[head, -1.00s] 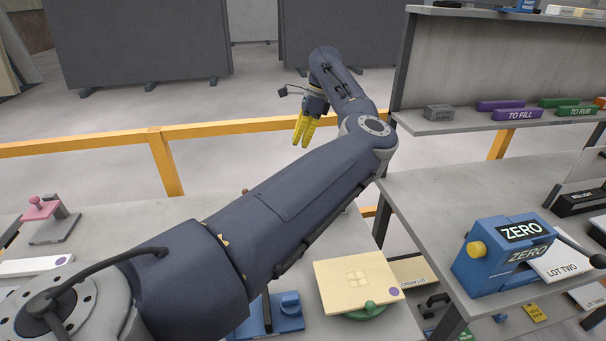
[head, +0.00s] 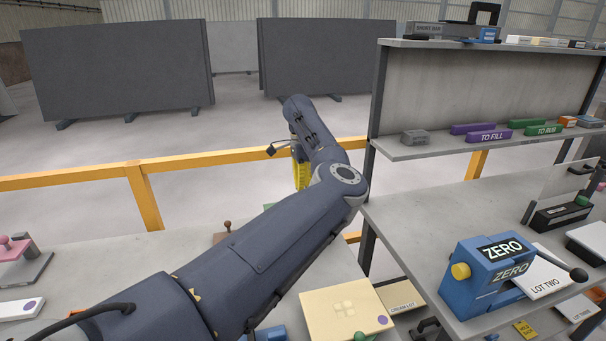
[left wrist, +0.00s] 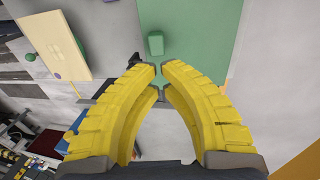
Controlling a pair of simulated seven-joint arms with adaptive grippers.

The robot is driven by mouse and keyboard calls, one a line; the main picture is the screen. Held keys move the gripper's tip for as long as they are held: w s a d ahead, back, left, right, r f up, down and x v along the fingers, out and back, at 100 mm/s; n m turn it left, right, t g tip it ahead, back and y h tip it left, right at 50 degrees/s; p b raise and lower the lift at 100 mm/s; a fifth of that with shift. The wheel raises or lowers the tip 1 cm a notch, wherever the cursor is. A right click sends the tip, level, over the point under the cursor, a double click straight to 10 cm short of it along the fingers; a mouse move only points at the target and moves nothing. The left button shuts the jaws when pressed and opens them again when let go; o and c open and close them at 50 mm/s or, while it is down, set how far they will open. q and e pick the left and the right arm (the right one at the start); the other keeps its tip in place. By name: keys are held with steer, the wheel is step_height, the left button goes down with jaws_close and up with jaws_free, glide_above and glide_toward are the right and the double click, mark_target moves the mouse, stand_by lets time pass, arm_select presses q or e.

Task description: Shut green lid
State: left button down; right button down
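A flat green panel (left wrist: 195,35) with a small raised green block (left wrist: 155,43) shows at the top of the left wrist view; I cannot tell whether it is the lid itself. My left gripper (head: 300,175) has yellow fingers pointing down, partly hidden behind the forearm. In the left wrist view its fingertips (left wrist: 160,68) nearly meet, with a thin gap and nothing between them. They appear just below the green block, apart from it. My right gripper is not in view.
A cream board (head: 345,308) lies beside my left arm, with a green knob (head: 359,336) at its near edge. A blue ZERO device (head: 492,275) stands on the right bench. A shelf (head: 440,146) rises behind it. A yellow rail (head: 70,177) runs behind the left bench.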

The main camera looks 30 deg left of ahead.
arm_select(q)
steer(key=shift+s+d+f, duration=0.1)
steer(key=shift+f, duration=0.85)
steer(key=shift+s+d+f, duration=0.15)
steer(key=shift+f, duration=0.8)
steer(key=shift+s+d+f, duration=0.1)
steer(key=shift+f, duration=0.85)
steer(key=shift+a, duration=0.1)
